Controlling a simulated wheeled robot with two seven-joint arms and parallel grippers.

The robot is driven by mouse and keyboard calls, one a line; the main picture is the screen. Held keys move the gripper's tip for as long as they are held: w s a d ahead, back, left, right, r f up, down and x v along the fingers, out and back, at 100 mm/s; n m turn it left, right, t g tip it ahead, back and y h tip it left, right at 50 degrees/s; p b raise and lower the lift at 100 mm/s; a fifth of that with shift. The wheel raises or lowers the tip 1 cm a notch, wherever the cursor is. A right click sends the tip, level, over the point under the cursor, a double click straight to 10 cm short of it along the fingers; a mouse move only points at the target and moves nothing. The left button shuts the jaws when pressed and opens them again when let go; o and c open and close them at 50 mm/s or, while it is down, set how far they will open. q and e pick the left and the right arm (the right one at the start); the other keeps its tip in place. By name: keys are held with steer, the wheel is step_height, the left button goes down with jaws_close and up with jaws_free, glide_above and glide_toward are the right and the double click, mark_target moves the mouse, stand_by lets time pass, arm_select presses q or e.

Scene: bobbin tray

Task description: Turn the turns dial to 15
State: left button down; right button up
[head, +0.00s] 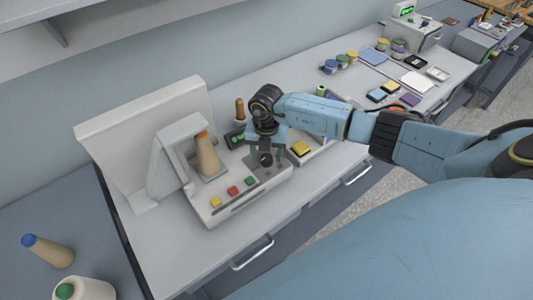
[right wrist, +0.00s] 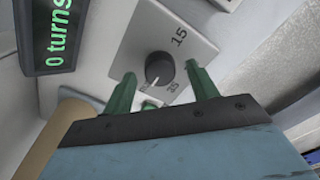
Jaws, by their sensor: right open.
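The turns dial (right wrist: 161,68) is a dark round knob on a grey plate (right wrist: 183,32) marked 15 and 35. Its white pointer line aims toward the lower left in the right wrist view, away from the 15. A black display (right wrist: 58,32) beside it reads "0 turns" in green. My right gripper (right wrist: 161,76) is open, its two green fingers on either side of the knob; I cannot tell whether they touch it. In the head view the right gripper (head: 266,148) is over the dial (head: 265,159) from above. My left gripper is not in view.
The winding machine (head: 225,207) carries a tan cone (head: 207,155) and yellow, red and green buttons (head: 233,191) close to the dial. A yellow-topped block (head: 300,148) lies to the right. Small jars and pads lie farther right.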

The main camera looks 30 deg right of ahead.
steer(key=shift+f, duration=0.5)
steer(key=c, duration=1)
